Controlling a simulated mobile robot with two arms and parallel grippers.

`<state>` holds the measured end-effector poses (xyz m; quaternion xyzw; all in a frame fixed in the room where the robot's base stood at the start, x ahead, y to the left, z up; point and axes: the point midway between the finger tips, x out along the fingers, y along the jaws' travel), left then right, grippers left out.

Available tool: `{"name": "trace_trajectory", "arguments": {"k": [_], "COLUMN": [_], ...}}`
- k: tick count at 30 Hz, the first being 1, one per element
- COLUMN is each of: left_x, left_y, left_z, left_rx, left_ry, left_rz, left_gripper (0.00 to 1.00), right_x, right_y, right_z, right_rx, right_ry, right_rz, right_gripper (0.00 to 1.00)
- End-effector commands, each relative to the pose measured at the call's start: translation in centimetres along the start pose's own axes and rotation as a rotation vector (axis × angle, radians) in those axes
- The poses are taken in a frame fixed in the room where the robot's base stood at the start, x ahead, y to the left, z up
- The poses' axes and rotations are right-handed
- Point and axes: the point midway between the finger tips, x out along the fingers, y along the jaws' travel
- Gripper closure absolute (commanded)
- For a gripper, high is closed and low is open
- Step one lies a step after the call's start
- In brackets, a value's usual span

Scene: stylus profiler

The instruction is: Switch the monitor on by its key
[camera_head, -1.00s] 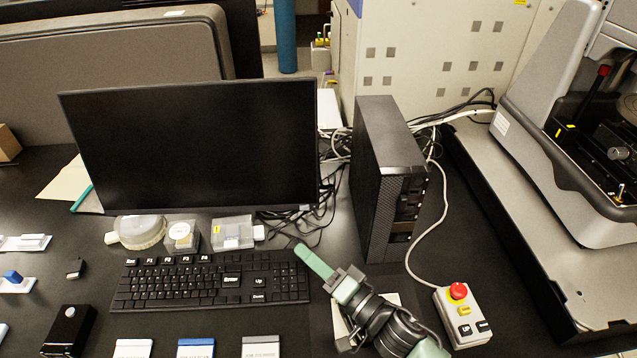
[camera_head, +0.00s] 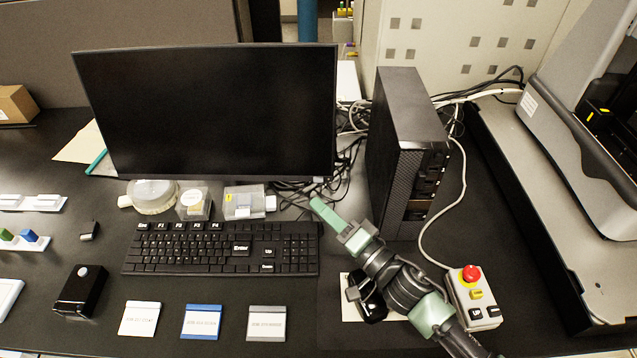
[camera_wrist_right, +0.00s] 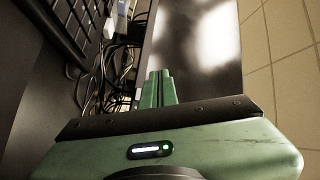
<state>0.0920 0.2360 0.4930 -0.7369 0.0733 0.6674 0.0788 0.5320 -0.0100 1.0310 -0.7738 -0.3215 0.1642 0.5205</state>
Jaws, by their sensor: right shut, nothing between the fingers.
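The monitor (camera_head: 205,115) stands at the back of the desk with a black, dark screen. Its key on the lower bezel is too small to make out. My right gripper (camera_head: 316,204) is green and shut with nothing between its fingers. My left gripper is not in view.
A black computer tower (camera_head: 405,150) stands right of the monitor, with loose cables (camera_head: 345,165) between them. A control box with a red button (camera_head: 471,275) sits at the right. Small clear boxes (camera_head: 243,202) lie below the screen. Label cards (camera_head: 202,321) lie in front of the keyboard.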

Motion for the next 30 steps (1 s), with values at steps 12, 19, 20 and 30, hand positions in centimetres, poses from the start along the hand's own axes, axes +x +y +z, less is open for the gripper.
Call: {"name": "trace_trajectory", "arguments": {"k": [12,19,20,30], "left_x": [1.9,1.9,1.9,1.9], "left_y": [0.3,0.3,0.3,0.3], "left_z": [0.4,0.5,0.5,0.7], "left_rx": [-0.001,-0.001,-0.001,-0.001], "left_ry": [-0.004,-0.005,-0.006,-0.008], "left_rz": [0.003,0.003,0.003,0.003], "left_gripper": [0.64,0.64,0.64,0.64], "right_x": [3.5,4.0,4.0,4.0], "right_y": [2.7,2.9,2.9,2.9], "right_z": [-2.5,-2.8,-2.8,-2.8], "right_rx": [-0.001,0.001,0.001,0.000], "right_ry": [0.000,-0.001,-0.001,-0.001], "right_rz": [0.001,0.001,0.001,0.001], "right_gripper": [1.00,1.00,1.00,1.00]}}
